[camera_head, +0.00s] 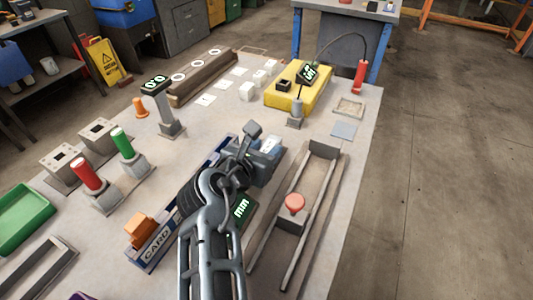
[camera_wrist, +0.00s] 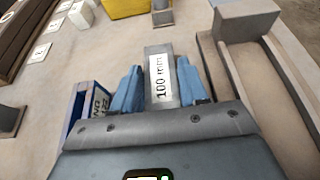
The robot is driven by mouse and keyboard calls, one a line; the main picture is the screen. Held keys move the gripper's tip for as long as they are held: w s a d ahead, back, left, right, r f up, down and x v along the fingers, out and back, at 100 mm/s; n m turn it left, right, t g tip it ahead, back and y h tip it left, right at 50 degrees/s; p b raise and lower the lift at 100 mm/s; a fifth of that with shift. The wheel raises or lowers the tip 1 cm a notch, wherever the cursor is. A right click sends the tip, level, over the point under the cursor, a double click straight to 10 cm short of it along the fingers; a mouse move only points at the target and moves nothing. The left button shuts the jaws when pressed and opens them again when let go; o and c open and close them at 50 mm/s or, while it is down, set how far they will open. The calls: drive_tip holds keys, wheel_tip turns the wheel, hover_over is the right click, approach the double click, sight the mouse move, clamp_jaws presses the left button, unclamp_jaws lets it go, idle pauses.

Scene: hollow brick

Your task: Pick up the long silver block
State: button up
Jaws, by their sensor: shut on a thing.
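The silver block (camera_wrist: 160,82), labelled "100 mm", shows in the wrist view between the two blue fingers of my gripper (camera_wrist: 160,88). The fingers are shut on its two sides, and its far end reaches past them. In the head view my gripper (camera_head: 262,158) is over the middle of the table, with a small pale part of the block (camera_head: 271,145) showing at the fingers. The rest of the block is hidden by my gripper. I cannot tell whether it touches the table.
Red and green-topped posts (camera_head: 122,142) stand left.

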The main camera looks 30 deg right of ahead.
clamp_jaws()
drive_tip(key=shift+r, duration=0.1)
